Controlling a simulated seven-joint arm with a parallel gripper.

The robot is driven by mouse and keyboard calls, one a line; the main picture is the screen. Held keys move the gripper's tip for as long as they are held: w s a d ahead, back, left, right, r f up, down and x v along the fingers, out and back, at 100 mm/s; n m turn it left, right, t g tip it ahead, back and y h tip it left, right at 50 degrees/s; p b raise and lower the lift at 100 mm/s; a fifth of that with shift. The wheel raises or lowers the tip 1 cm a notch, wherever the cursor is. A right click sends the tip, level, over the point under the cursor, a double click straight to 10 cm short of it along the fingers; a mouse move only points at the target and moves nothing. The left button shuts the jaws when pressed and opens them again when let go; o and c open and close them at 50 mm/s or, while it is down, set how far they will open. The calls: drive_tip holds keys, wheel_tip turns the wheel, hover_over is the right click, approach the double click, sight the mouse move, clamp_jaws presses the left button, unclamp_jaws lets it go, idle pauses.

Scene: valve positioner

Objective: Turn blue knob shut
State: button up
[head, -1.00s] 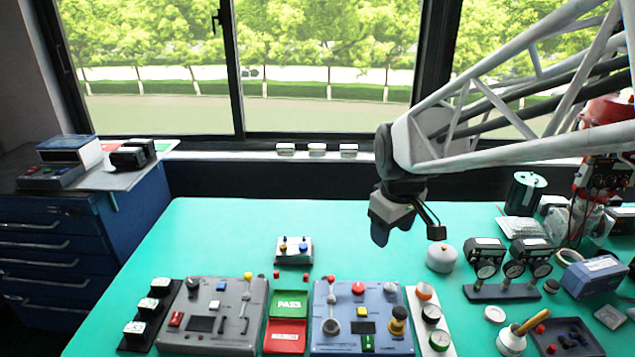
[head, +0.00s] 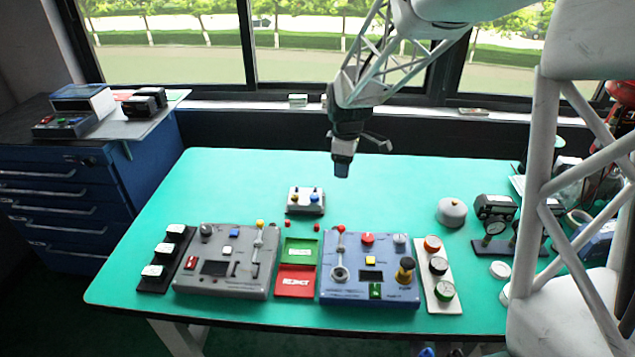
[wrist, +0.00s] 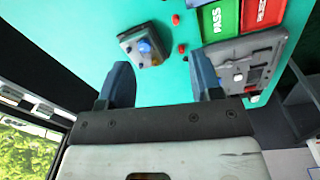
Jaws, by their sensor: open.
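The blue knob (head: 314,197) sits on a small pale box (head: 306,209) at the back middle of the green table, to the right of a yellow knob (head: 295,197).
A grey panel (head: 226,262), green and red plates (head: 300,251) and a blue panel (head: 370,268) stand in front of the box. Small red buttons lie just before it. A grey dome (head: 452,212) stands to the right. The table left of the box is clear.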

sight(315, 196)
drive_tip(key=w+a+f+n, duration=0.1)
drive_tip(key=w+a+f, duration=0.2)
drive_tip(key=w+a+f+n, duration=0.2)
drive_tip(key=w+f, duration=0.1)
drive_tip(key=f, duration=0.1)
drive_tip(key=w+a+f+n, duration=0.2)
drive_tip(key=w+a+f, duration=0.1)
drive_tip(key=f, duration=0.1)
drive_tip(key=shift+a+g, duration=0.3)
drive_tip(key=shift+a, duration=0.05)
drive_tip(key=shift+s+f, duration=0.1)
drive_tip(key=shift+f, duration=3.8)
drive_tip(key=c, duration=0.9)
